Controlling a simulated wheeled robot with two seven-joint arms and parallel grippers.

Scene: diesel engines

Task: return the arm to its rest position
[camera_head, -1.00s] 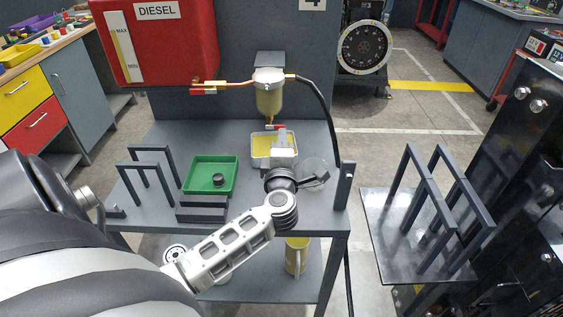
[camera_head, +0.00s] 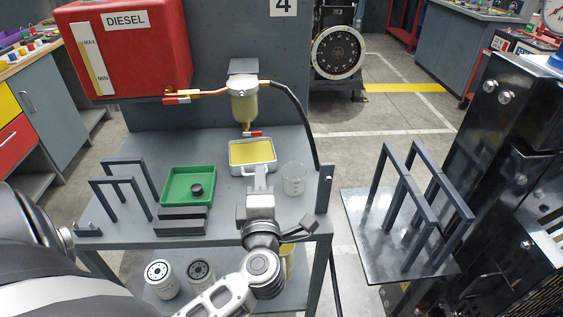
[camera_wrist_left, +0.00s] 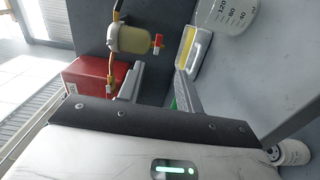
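My left gripper (camera_head: 260,176) is above the front part of the grey bench, in front of the metal tray of yellow fluid. In the left wrist view its two fingers (camera_wrist_left: 158,80) stand apart with nothing between them, so it is open. The left arm reaches in from the lower left, its forearm low in front of the bench. My right arm and gripper are not in view.
The fuel filter (camera_head: 244,103) with its red valve handle hangs over the tray (camera_head: 233,164). A glass beaker (camera_head: 293,181) stands right of the gripper. A green tray (camera_head: 176,190), grey blocks (camera_head: 181,221) and frame stands (camera_head: 121,184) are left.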

